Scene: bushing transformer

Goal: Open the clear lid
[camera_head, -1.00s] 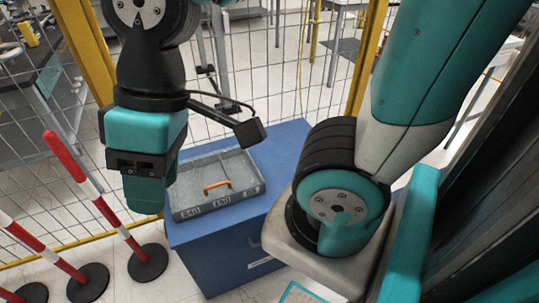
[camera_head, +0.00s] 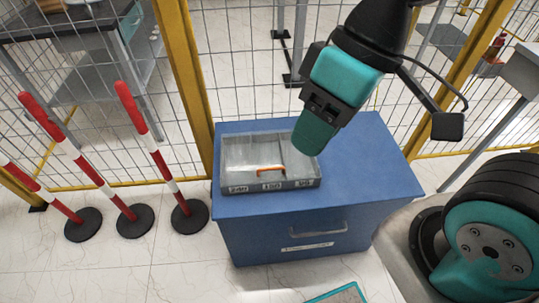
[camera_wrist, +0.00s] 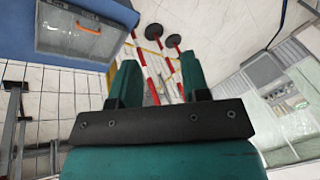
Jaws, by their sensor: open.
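The clear lid (camera_head: 243,153) covers a grey box (camera_head: 245,187) on top of a blue cabinet (camera_head: 360,160). The lid looks closed and has an orange handle (camera_head: 270,169) on it. In the wrist view the lid (camera_wrist: 66,35) and its orange handle (camera_wrist: 88,29) show at the upper left, upside down. My gripper (camera_wrist: 158,80) is open and empty there, pointing past the box towards the floor. In the head view my gripper (camera_head: 314,132) hangs above the box's right side, apart from the handle; its fingertips are hard to make out.
Red and white posts (camera_head: 152,145) on black bases stand left of the cabinet. A wire fence with yellow posts (camera_head: 188,80) runs behind it. The cabinet top right of the box is bare. The cabinet front has a drawer handle (camera_head: 318,228).

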